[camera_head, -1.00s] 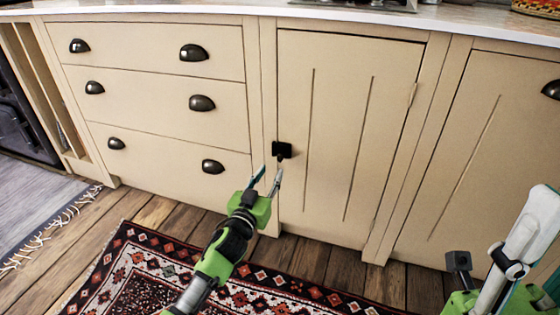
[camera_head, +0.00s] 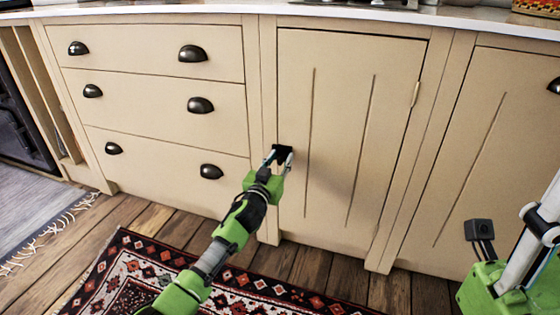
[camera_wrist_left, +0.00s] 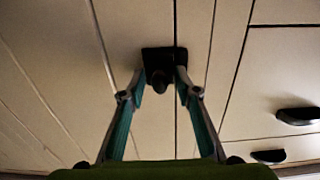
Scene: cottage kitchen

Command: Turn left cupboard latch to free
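The left cupboard latch (camera_head: 283,152) is a small black fitting at the left edge of the middle cupboard door (camera_head: 335,140). In the head view it is partly covered by my left gripper (camera_head: 281,155), whose fingers reach up to it. In the left wrist view the latch (camera_wrist_left: 158,54) is a dark square plate with a rounded knob facing the camera. My left gripper's fingertips (camera_wrist_left: 160,78) stand on either side of the knob, with a visible gap to it. The gripper is open. My right gripper is not in view.
A bank of drawers (camera_head: 150,115) with dark cup handles is left of the door. Another cupboard door (camera_head: 495,160) is on the right. A patterned rug (camera_head: 150,270) lies on the wooden floor below. The door's front is otherwise clear.

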